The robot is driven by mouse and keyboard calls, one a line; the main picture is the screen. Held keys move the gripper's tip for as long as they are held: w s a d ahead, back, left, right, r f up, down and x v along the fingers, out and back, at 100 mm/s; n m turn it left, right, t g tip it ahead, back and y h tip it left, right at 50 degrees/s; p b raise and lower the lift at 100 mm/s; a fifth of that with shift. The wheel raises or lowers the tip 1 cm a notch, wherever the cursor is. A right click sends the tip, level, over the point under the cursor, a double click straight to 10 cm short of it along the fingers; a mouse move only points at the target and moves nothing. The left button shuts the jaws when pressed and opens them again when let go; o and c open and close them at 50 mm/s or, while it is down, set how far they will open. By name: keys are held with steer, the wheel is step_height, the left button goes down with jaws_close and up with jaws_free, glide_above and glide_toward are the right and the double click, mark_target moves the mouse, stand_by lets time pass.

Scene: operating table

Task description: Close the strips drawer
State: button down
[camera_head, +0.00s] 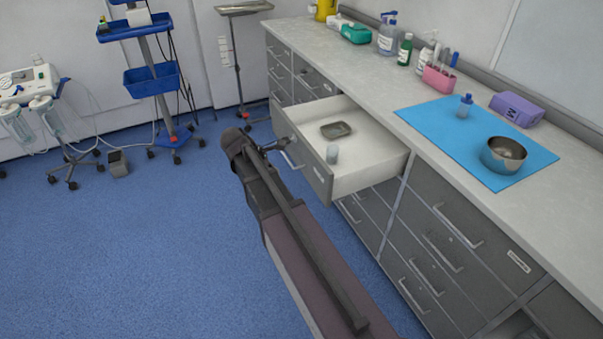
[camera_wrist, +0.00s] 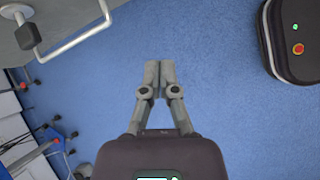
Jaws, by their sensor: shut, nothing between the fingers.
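The open drawer (camera_head: 358,175) is pulled out of the grey cabinet under the counter. A small metal tray (camera_head: 336,130) and a small pale cup or jar (camera_head: 332,153) are inside it. I cannot read a label that names it the strips drawer. In the wrist view, a grey drawer front (camera_wrist: 75,12) with a bar handle (camera_wrist: 76,42) shows at the upper left. My gripper (camera_head: 283,143) is just outside the drawer front, near its handle (camera_head: 291,160). In the wrist view my gripper (camera_wrist: 160,68) is shut and empty above blue floor; contact is not visible.
More closed drawers (camera_head: 432,245) fill the cabinet beside and below. The counter (camera_head: 385,95) carries bottles, a blue mat (camera_head: 440,115) and a metal bowl (camera_head: 504,155). A blue trolley (camera_head: 150,80) and a wheeled device (camera_head: 35,85) stand at the left. The floor (camera_head: 150,250) in front is clear.

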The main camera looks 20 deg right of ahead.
steer(key=w+n, duration=0.1)
steer(key=w+n+h+b, duration=0.1)
steer(key=w, duration=0.1)
steer(key=w+n+h, duration=0.1)
steer(key=n, duration=0.1)
steer(key=shift+w+d+r, duration=0.1)
steer(key=shift+w+d, duration=0.2)
steer(key=shift+w, duration=0.05)
steer(key=shift+d+b, duration=0.1)
steer(key=shift+b, duration=0.2)
steer(key=b, duration=0.7)
glide_toward(307, 170)
steer(key=x, duration=0.5)
steer(key=shift+s+f, duration=0.25)
steer(key=shift+f, duration=0.15)
steer(key=shift+d, duration=0.6)
